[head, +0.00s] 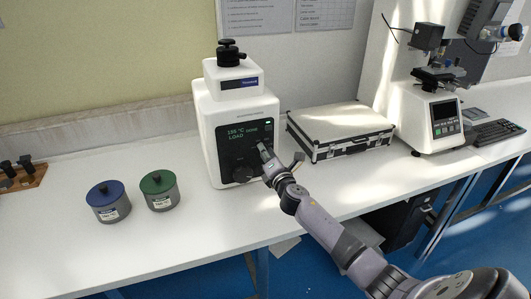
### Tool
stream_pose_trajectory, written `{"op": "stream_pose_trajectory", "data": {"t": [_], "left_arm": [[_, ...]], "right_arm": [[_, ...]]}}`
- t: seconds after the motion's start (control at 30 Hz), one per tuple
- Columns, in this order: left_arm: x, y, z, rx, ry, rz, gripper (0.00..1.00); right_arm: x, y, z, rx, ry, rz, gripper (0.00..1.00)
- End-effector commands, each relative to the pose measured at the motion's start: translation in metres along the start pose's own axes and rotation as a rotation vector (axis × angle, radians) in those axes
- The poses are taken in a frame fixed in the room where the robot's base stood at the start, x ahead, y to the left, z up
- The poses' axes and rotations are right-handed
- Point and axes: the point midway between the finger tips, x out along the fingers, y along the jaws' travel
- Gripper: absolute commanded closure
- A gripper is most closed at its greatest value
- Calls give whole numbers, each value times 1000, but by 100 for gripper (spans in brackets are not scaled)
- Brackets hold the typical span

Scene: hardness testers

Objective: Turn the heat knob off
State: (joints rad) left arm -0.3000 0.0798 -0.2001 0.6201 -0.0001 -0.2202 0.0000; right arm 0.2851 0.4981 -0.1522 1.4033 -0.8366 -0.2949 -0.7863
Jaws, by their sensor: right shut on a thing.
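A white machine (211,144) with a dark front panel stands on the bench at the middle. Its display (241,132) shows green text with a temperature and the word LOAD. A dark round knob (243,174) shows low on the panel. My right gripper (264,153) reaches in from the lower right and is at the right side of the panel, shut on a knob there. The gripper covers most of that knob, so its setting and label cannot be read. My left gripper is out of view.
A blue-lidded pot (108,203) and a green-lidded pot (159,192) stand left of the machine. A silver-edged case (340,132) lies to its right. A tester (433,121) stands farther right. The white bench front (190,242) is clear.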

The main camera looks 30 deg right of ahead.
Motion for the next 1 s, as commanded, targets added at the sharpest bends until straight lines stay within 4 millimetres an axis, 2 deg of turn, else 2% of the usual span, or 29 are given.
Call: {"op": "stream_pose_trajectory", "data": {"t": [0.4,0.97,1.0], "left_arm": [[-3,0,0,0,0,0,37],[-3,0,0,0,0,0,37],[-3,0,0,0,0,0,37]], "right_arm": [[0,-2,-1,-207,2,-2,100],[0,-2,-1,-241,3,-2,100],[0,-2,-1,-241,3,-2,75]]}}
